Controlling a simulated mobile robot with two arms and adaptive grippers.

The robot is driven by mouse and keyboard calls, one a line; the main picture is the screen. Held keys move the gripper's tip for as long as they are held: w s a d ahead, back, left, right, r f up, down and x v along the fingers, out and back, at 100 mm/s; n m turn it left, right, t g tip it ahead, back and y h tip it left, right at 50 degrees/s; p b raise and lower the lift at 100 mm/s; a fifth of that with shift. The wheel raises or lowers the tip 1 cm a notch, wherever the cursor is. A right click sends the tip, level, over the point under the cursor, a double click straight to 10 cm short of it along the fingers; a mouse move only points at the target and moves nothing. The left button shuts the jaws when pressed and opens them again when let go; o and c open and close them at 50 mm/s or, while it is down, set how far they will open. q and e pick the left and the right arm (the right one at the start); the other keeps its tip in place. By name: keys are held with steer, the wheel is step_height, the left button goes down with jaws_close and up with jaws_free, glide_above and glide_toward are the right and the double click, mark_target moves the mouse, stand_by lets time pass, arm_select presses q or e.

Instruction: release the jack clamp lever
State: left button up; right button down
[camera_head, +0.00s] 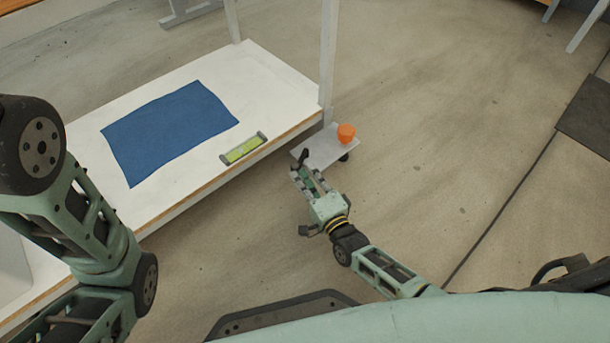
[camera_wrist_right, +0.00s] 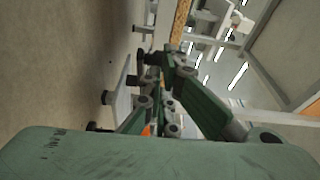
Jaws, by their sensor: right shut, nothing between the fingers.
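A dark lever-like piece (camera_head: 302,156), which appears to be the clamp lever, stands at the near left edge of a small grey plate (camera_head: 328,148) by the table corner. An orange knob-like part (camera_head: 346,132) sits on the plate's far right side. My right gripper (camera_head: 306,174) is shut and empty, just below the dark piece; I cannot tell whether they touch. In the right wrist view, the green gripper fingers (camera_wrist_right: 160,98) point toward the plate, and dark parts show beyond them. My left arm shows at the left, but its gripper is out of view.
A white table (camera_head: 278,82) with a wooden edge stands left of the plate, with a grey upright post (camera_head: 327,60) at its corner. A blue mat (camera_head: 170,130) and a green-yellow level (camera_head: 243,148) lie on it.

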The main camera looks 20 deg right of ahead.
steer(key=shift+a, duration=0.1)
stand_by(0.4)
steer(key=v, duration=0.7)
steer(key=shift+s, duration=0.25)
stand_by(0.4)
